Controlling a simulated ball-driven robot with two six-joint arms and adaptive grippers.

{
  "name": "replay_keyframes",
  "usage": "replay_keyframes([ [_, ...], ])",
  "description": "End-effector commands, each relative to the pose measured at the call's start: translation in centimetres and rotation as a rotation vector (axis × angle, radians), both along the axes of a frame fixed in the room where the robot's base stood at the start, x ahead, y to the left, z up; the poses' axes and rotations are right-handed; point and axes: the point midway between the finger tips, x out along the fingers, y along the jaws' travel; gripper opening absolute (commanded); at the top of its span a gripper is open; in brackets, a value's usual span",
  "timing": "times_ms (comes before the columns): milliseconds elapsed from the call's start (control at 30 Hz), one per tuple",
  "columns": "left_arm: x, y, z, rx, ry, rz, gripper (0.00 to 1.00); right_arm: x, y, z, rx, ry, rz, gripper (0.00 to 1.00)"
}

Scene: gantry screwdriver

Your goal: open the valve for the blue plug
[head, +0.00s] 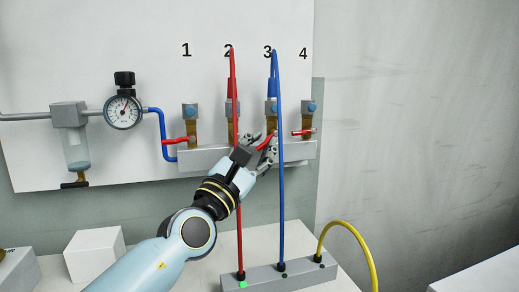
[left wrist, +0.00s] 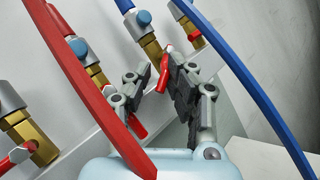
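The blue plug (head: 272,88) sits on top of valve 3 (head: 271,108), with its blue hose running down to the grey block. Valve 3's red handle (head: 266,142) slants beside my left gripper (head: 264,146). In the left wrist view the fingers (left wrist: 160,85) stand apart, and a red handle (left wrist: 163,72) shows between them, close to the right finger. Whether a finger touches it I cannot tell. Another red piece (left wrist: 137,127) shows lower, by the left finger. My right gripper is not in view.
The red hose (head: 236,185) hangs just left of the gripper and the blue hose (head: 281,190) just right of it. Valve 1 (head: 190,115) and valve 4 (head: 308,112) flank the row. A grey block (head: 275,275) with a yellow hose (head: 362,243) lies below. A pressure gauge (head: 123,112) is at left.

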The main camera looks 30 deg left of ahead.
Motion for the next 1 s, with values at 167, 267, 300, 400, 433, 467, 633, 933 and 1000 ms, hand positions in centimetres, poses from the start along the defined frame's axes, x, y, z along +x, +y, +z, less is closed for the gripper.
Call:
replay_keyframes([
  [167, 0.0, -0.1, -0.1, 0.001, 0.005, -0.003, 0.33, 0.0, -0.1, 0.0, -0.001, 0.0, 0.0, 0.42],
  [267, 0.0, -0.1, -0.2, 0.001, 0.007, -0.003, 0.33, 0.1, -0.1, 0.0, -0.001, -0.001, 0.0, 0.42],
  [300, -0.1, -0.1, -0.3, 0.001, 0.007, -0.003, 0.33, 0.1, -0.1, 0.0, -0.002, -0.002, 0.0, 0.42],
  [400, -0.8, -0.1, -0.6, 0.003, 0.008, -0.002, 0.33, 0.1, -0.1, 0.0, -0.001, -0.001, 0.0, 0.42],
  [433, -1.1, -0.1, -0.8, 0.002, 0.009, -0.001, 0.33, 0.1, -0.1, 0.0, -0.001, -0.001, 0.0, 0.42],
  [467, -1.6, -0.1, -1.0, 0.004, 0.01, -0.001, 0.33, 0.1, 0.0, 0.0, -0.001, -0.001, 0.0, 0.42],
  [633, -5.0, 0.0, -2.4, 0.002, 0.01, 0.0, 0.33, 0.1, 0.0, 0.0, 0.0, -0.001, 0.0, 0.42],
  [933, -10.0, 0.0, -4.4, 0.0, 0.005, 0.0, 0.33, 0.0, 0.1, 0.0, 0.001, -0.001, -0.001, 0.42],
  [1000, -10.6, 0.1, -4.5, -0.001, 0.004, 0.0, 0.33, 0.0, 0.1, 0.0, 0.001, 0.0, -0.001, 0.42],
])
